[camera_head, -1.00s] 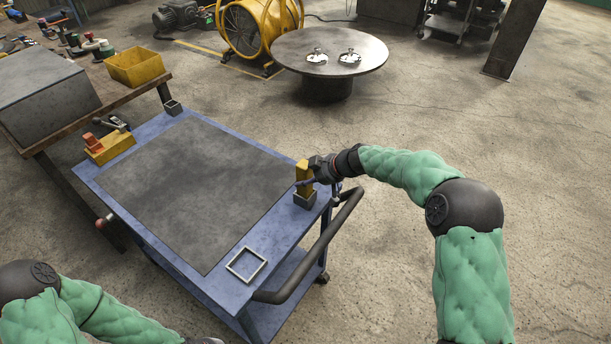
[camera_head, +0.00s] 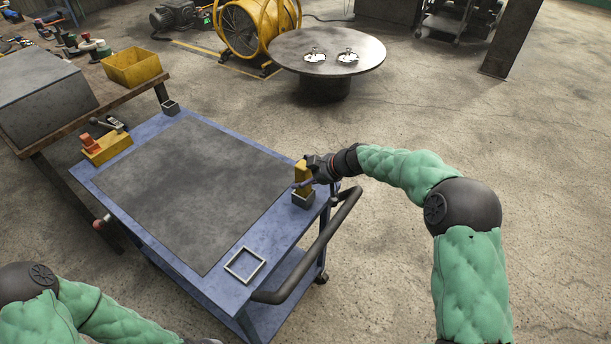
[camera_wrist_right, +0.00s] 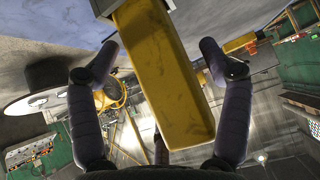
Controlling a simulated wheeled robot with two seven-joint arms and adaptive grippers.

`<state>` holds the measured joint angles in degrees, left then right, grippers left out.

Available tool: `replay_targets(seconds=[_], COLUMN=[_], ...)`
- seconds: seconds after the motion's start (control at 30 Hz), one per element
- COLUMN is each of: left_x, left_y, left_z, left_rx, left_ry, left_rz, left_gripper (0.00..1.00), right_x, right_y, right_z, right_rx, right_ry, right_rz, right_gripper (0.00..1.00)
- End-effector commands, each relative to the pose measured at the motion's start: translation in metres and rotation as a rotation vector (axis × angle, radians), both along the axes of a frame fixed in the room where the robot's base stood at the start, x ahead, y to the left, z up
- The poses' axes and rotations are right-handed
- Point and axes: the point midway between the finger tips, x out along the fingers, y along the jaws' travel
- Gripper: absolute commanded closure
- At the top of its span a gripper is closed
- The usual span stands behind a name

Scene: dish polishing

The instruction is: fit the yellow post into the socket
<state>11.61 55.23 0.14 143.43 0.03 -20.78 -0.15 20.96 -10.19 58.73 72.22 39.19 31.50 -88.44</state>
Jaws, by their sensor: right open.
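The yellow post (camera_head: 301,174) stands upright in the grey square socket (camera_head: 303,199) at the cart's right corner. How deep it sits cannot be told. In the right wrist view the post (camera_wrist_right: 165,70) lies between the two fingers, with gaps on both sides, and a grey edge of the socket (camera_wrist_right: 103,8) shows at the top. My right gripper (camera_head: 308,183) is open around the post's upper part, coming from the right. My left arm shows at the lower left. Its gripper is mostly out of the picture, with only a dark piece (camera_head: 207,341) at the bottom edge.
The blue cart (camera_head: 185,255) has a dark mat (camera_head: 190,190), an empty square frame (camera_head: 244,264) and another small socket (camera_head: 170,107). A yellow block with an orange piece (camera_head: 106,147) sits at its left edge. A black handle (camera_head: 318,255) runs beside my right arm.

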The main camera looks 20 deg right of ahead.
Motion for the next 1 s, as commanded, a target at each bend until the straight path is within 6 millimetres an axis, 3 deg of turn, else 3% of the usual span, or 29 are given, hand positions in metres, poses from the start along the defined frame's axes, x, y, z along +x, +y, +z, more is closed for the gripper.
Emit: replay_targets(seconds=[0.07,0.57,1.0], left_x=[0.0,0.0,0.0], left_y=[0.0,0.0,0.0], left_z=[0.008,0.023,0.026], left_rx=[0.0,0.0,0.0], left_ry=[0.0,0.0,0.0], left_rz=[0.0,0.0,0.0], left_gripper=[1.0,1.0,1.0], right_x=[-0.001,-0.06,-0.073], right_y=[-0.001,-0.039,-0.046], right_z=[0.007,0.074,0.086], right_rx=[-0.001,-0.001,-0.001], right_ry=[0.0,-0.002,0.0], right_rz=[-0.001,-0.003,-0.001], right_gripper=[0.21,0.21,0.21])
